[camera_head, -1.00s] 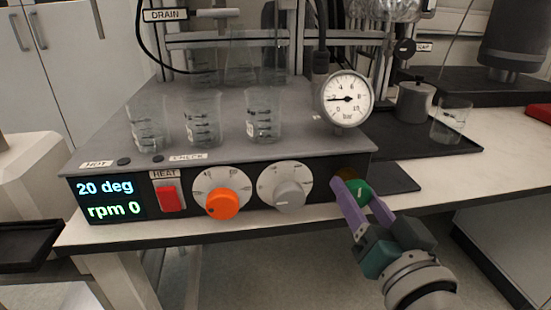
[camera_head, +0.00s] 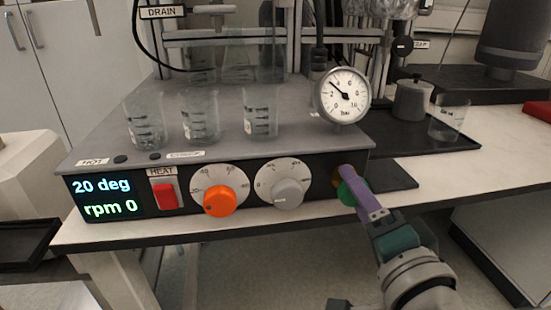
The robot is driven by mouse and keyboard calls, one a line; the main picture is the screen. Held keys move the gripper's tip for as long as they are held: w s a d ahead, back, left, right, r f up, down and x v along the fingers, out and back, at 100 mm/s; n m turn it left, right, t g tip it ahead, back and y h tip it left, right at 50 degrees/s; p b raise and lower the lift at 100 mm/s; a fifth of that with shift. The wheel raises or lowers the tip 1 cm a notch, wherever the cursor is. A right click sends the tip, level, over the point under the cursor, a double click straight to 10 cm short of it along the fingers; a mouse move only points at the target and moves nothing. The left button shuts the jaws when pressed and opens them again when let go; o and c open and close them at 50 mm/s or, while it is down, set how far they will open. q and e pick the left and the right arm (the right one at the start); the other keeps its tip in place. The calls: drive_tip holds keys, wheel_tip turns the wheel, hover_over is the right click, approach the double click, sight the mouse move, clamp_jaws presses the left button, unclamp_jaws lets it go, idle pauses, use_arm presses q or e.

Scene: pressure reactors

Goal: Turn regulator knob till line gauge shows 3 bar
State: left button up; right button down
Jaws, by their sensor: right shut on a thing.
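The line gauge (camera_head: 343,95) is a round white dial marked in bar, standing above the right end of the grey box. Its needle points up and left, between the 2 and the 4, near 3. The regulator knob (camera_head: 346,194) is green and sits at the right end of the box's black front panel. My right gripper (camera_head: 349,183) is shut on the knob, its purple fingers rolled so that one largely covers the other and part of the knob. My left gripper is not seen.
An orange knob (camera_head: 219,200), a grey knob (camera_head: 287,192) and a red heat switch (camera_head: 165,195) sit left along the panel. Glass beakers (camera_head: 260,115) stand on the box. A lidded grey pot (camera_head: 411,101) and a beaker (camera_head: 449,119) stand at the right.

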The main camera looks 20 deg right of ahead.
drive_tip(key=shift+m, duration=0.3)
drive_tip(key=shift+c, duration=1.3)
unclamp_jaws()
drive_tip(key=shift+s, duration=0.1)
drive_tip(key=v, duration=0.9)
drive_tip(key=shift+s, duration=0.4)
drive_tip(key=shift+a, duration=0.1)
